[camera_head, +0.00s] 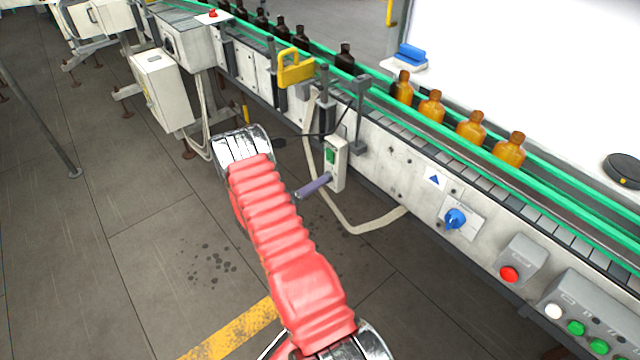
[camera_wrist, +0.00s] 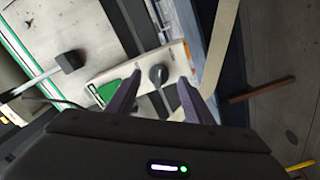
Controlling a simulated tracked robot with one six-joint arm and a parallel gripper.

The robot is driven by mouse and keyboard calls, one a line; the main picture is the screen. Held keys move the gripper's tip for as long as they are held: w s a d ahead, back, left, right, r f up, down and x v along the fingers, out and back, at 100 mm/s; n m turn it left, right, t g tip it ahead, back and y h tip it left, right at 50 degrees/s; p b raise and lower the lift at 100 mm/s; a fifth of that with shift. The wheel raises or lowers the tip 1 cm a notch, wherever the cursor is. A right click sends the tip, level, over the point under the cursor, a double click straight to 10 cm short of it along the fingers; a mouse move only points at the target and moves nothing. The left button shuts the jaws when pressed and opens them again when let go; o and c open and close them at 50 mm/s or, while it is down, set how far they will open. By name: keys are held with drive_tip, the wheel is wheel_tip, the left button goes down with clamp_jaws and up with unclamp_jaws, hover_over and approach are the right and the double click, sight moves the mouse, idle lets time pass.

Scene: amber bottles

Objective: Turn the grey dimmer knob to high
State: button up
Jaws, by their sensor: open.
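The grey dimmer knob (camera_wrist: 158,74) sits on a pale control box (camera_wrist: 178,56) with a green switch (camera_wrist: 107,92), in the wrist view. The box also shows in the head view (camera_head: 340,160), on the side of the conveyor, but I cannot make out the knob there. My gripper (camera_wrist: 160,77) is open, with one purple finger on each side of the knob. I cannot tell whether either finger touches it. In the head view my gripper (camera_head: 318,184) is at the lower part of the box. The knob's setting is not readable.
Amber bottles (camera_head: 432,105) stand on the conveyor, above the box. A blue knob (camera_head: 455,218), a red button (camera_head: 509,274) and several other buttons lie to the right. A pale strap (camera_head: 352,222) hangs below the box.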

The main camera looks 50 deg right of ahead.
drive_tip(key=v, duration=1.1)
drive_tip(key=shift+a, duration=0.2)
drive_tip(key=shift+f, duration=0.1)
